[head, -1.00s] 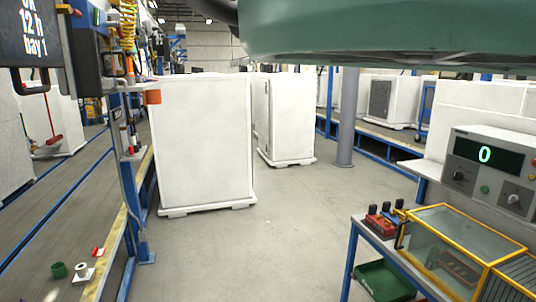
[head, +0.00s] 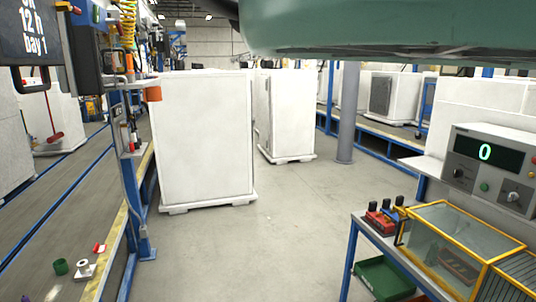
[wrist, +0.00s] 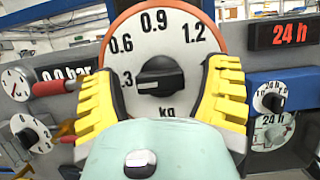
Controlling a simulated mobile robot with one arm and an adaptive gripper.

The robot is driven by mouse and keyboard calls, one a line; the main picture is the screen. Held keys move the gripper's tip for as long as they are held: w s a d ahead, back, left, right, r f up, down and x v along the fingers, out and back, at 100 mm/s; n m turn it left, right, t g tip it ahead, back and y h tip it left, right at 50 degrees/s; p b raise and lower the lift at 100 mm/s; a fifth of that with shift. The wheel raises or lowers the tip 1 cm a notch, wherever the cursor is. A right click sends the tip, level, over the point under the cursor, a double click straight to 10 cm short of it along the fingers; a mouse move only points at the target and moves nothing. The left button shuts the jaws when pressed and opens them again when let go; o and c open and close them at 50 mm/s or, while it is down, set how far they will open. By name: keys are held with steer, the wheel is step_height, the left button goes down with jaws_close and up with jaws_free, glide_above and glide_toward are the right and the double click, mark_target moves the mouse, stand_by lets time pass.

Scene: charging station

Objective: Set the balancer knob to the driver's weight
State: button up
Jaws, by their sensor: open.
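In the wrist view, a black knob (wrist: 160,76) sits at the middle of a white round dial (wrist: 190,38) with an orange rim. The dial reads "kg", with 0.6, 0.9 and 1.2 visible and a partly covered mark ending in .3 at the left. The knob's grip bar lies roughly level; a small pale mark shows at its left, but its exact setting is unclear. My gripper (wrist: 163,68) is open, its yellow ribbed fingers on either side of the knob, apart from it. The driver's weight is not identifiable in these views.
Near the dial are a "0.0 bar" display (wrist: 65,73), a red "24 h" display (wrist: 290,34) and smaller knobs (wrist: 270,98). In the head view, a control box (head: 490,165) showing 0 stands right, above a yellow-framed glass case (head: 440,235). Grey floor between white cabinets is clear.

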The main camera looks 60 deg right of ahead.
steer(key=c, duration=1.2)
steer(key=shift+f, duration=0.1)
